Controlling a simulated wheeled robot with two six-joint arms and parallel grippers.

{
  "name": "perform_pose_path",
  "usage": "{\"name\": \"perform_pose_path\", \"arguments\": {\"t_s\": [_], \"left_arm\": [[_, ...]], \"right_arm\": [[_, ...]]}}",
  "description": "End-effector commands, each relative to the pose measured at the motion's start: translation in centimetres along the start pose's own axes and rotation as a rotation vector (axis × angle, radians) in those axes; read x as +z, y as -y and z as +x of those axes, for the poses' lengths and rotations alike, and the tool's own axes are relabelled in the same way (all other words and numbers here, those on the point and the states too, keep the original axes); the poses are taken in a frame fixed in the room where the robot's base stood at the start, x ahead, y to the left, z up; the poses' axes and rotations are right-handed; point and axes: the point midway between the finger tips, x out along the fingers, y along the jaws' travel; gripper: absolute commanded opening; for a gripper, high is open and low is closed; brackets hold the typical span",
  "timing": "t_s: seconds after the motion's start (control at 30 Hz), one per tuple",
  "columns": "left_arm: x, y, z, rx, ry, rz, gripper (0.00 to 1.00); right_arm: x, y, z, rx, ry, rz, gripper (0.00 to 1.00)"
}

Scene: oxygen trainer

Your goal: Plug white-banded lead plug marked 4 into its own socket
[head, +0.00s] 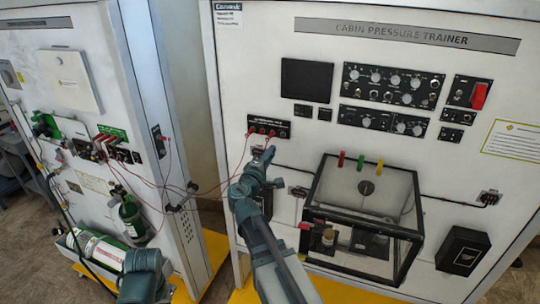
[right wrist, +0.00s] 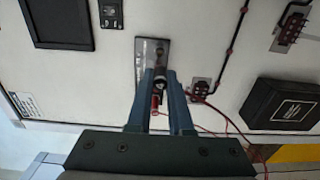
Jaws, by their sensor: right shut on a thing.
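My right gripper (head: 267,155) is just below the dark socket panel (head: 283,127) on the cabin pressure trainer. In the right wrist view my right gripper (right wrist: 160,76) has its fingers closed around a small dark plug (right wrist: 159,83), its tip close to the socket panel (right wrist: 151,47). I cannot tell whether the plug touches a socket. Its white band and number cannot be made out. Red plugs (head: 252,131) sit along the panel's lower side with thin red leads hanging. A red plug (right wrist: 155,102) shows between the fingers.
A clear-walled box (head: 362,215) with coloured posts stands out from the trainer at lower right. A second white cabinet (head: 75,110) with leads and a green cylinder (head: 131,215) stands at left. Red leads (head: 172,185) span the gap between cabinets.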

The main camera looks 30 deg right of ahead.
Motion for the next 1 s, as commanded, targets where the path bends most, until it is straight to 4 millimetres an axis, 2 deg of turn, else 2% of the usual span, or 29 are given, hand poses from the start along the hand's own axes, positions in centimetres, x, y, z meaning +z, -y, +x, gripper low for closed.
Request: {"name": "perform_pose_path", "arguments": {"t_s": [0.27, 0.7, 1.0], "left_arm": [[0.0, 0.0, 0.0, 0.000, 0.000, 0.000, 0.00], [0.0, 0.0, 0.0, 0.000, 0.000, 0.000, 0.00], [0.0, 0.0, 0.0, 0.000, 0.000, 0.000, 0.00]], "right_arm": [[-0.1, 0.0, 1.6, 0.000, 0.000, 0.000, 0.00], [-0.1, 0.0, 5.4, 0.000, 0.000, 0.000, 0.00], [0.0, 0.0, 5.9, 0.000, -0.001, 0.000, 0.00]]}}
